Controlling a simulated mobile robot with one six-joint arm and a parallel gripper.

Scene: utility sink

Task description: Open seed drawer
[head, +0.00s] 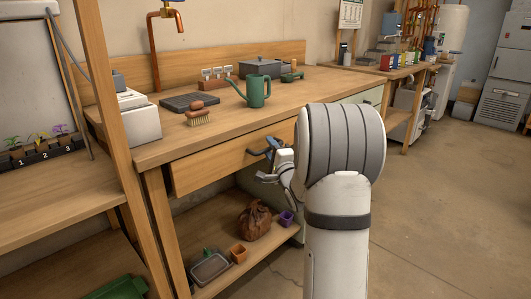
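The wooden drawer (215,162) is set under the front edge of the wooden workbench. I cannot tell whether its front is flush or slightly out. My gripper (266,150) is at the right part of the drawer front, with its dark fingers at or very near the front. The drawer's handle cannot be told apart from the dark fingers at this size. My arm hides the right end of the drawer, and whether the fingers are closed on anything is not clear.
On the worktop (290,92) stand a green watering can (255,92), a brush (198,115), a dark tray and a lidded grey box. The lower shelf holds a brown sack (254,221) and small pots. Open concrete floor (440,210) lies to the right.

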